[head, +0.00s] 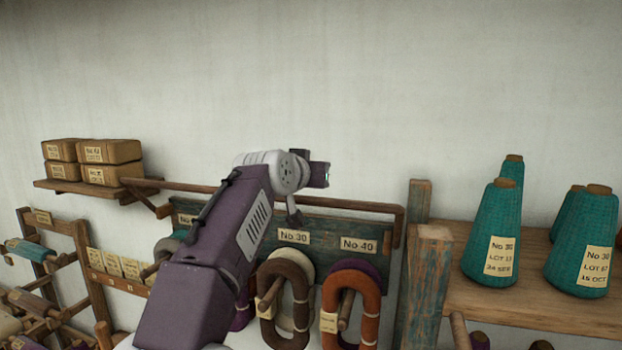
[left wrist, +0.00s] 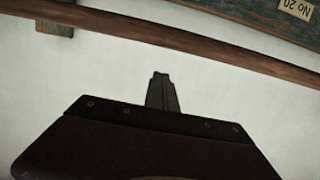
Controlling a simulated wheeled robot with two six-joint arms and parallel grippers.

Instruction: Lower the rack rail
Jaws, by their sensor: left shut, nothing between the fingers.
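The rack rail (head: 350,205) is a long brown wooden bar across the front of the teal peg board, with a turned-down right end. My left forearm hides its middle in the head view. In the left wrist view the rail (left wrist: 200,48) runs slanting across the top, with pale wall showing between it and my fingers. My left gripper (left wrist: 160,88) is shut and empty, its fingertips pointing toward the rail but apart from it in the picture. How far they are from it in depth I cannot tell. My right gripper is not in view.
Brown and orange yarn hanks (head: 357,300) hang on pegs below the rail. A small shelf (head: 75,188) with boxes is at the left. A wooden post (head: 428,280) and a shelf (head: 530,312) with teal cones stand at the right. The wall above is bare.

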